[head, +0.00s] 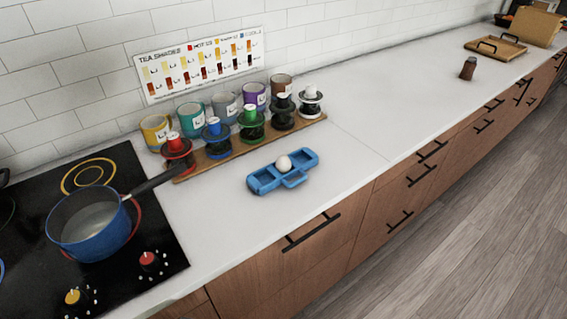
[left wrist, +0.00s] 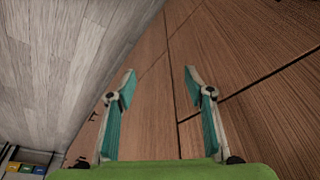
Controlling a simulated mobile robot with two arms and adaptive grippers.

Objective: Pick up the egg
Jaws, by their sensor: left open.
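A white egg (head: 284,163) sits in the middle of a blue holder (head: 264,181) on the white counter. The holder has a handle at its front and lies right of the stove. My left gripper (left wrist: 160,85) shows only in the left wrist view. Its two teal-lined fingers are spread apart with nothing between them, in front of wooden cabinet fronts. The egg is not in the left wrist view. No gripper shows in the head view, and my right gripper is not in view.
A blue pot (head: 92,240) stands on the black stove (head: 165,285) at left, its handle pointing toward the counter. A wooden board (head: 240,148) with several colored stands and mugs lies behind the holder. A brown shaker (head: 468,69) and a tray (head: 495,50) stand farther back. Counter right of the holder is clear.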

